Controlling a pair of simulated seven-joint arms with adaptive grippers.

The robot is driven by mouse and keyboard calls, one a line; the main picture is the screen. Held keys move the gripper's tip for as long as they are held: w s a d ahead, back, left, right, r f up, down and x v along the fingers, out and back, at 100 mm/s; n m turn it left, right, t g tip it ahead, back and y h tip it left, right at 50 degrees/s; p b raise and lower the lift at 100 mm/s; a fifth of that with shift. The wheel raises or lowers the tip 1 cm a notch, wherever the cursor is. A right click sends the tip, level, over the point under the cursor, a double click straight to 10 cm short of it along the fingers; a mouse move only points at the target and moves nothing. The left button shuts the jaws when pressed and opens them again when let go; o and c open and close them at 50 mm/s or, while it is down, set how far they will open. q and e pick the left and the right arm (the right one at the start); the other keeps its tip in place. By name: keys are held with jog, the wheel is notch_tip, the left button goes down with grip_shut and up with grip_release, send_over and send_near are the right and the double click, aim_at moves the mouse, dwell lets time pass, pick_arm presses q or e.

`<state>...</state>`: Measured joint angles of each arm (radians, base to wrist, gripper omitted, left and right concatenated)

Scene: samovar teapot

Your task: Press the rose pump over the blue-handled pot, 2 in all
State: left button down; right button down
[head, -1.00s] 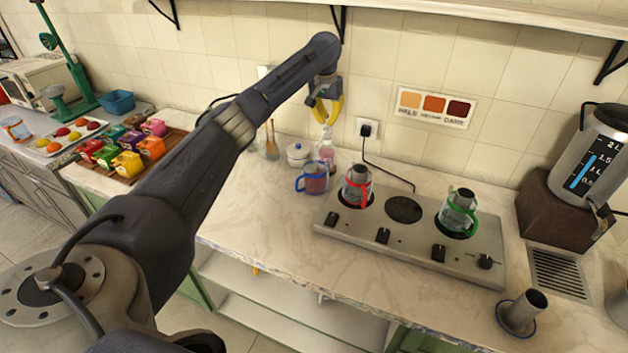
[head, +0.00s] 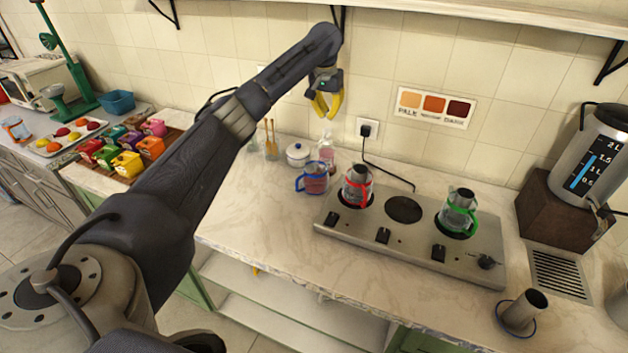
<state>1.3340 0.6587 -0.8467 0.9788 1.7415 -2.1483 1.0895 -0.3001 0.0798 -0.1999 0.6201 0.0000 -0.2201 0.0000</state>
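The rose pump (head: 327,153) is a small clear bottle with pink contents and a pale top, standing at the back of the counter near the wall. The blue-handled pot (head: 314,184) is a glass pot with reddish contents, just in front of the pump and left of the stove. I cannot tell whether the pump's spout reaches over the pot. My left gripper (head: 326,114) has yellow fingers pointing down, apart and empty, above the pump with a gap to its top. My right gripper is not in view.
A stove (head: 411,232) bears a red-handled pot (head: 357,187) and a green-handled pot (head: 458,213). A white lidded jar (head: 298,154) stands left of the pump. A black cord (head: 376,169) runs from the wall socket. The counter front left of the stove is clear.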

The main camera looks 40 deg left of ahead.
pick_arm(q)
jog(key=shift+w+v, duration=0.2)
jog(key=shift+v, duration=0.8)
jog(key=shift+w+v, duration=0.2)
jog(key=shift+v, duration=0.8)
jog(key=shift+r, duration=0.1)
jog(key=shift+a, duration=0.1)
